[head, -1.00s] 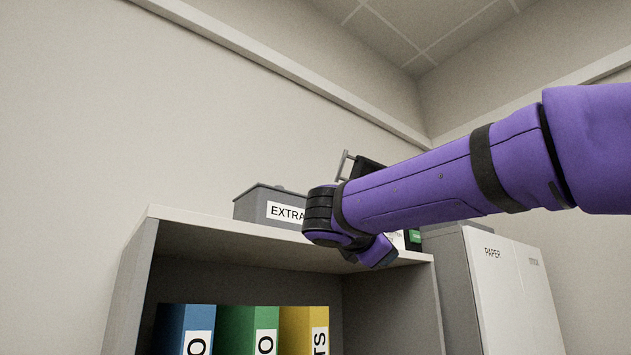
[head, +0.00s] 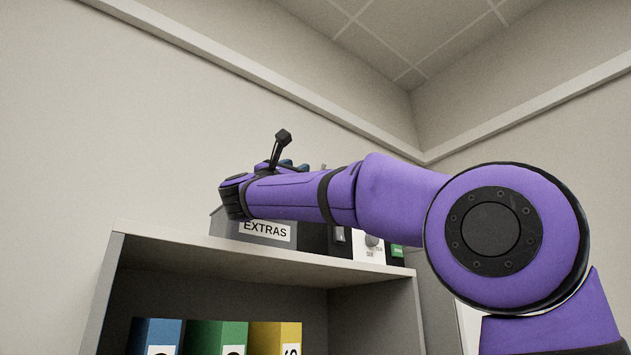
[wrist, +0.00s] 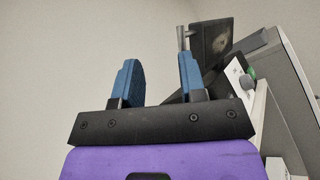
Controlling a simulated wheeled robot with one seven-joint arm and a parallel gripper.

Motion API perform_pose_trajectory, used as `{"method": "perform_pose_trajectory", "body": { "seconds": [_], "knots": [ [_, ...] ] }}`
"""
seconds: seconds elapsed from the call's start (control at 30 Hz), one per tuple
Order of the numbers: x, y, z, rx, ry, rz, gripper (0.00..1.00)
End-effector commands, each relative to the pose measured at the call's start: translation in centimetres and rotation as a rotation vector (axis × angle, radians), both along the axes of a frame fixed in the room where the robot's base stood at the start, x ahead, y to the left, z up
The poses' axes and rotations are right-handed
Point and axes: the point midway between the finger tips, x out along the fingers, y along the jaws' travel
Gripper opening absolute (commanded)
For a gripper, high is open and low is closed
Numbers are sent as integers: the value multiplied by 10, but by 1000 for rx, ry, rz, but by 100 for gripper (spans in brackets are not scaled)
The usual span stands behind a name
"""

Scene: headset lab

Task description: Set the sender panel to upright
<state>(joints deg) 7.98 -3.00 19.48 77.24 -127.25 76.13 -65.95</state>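The sender panel seems to be the dark flat panel (wrist: 213,45) in the wrist view. It leans at an angle, with a pale metal bar (wrist: 184,38) at its left edge. In the head view my arm hides most of it. My gripper (wrist: 158,78) is open, with two blue fingers apart and nothing between them. The bar and panel show beyond the right finger, and I cannot tell whether they touch it. In the head view the blue fingertips (head: 295,166) show just over my arm, above the shelf top.
A grey EXTRAS bin (head: 264,231) stands on the shelf unit (head: 215,254), partly behind my arm. A white control face with a knob (head: 370,243) and a green label (head: 397,251) are to its right. Coloured binders (head: 228,337) stand below. The wall space above is clear.

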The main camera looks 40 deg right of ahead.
Motion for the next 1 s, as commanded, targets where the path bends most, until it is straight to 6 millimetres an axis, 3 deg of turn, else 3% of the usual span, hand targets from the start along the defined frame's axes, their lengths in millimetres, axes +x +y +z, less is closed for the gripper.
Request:
{"method": "perform_pose_trajectory", "body": {
  "seconds": [0.2,0.43,0.93,1.0],
  "knots": [
    [12,-40,0,1,1,-3,38],
    [22,-72,0,1,1,-1,38],
    [25,-82,7,0,0,2,38],
    [25,-82,7,0,0,2,22]
  ]
}}
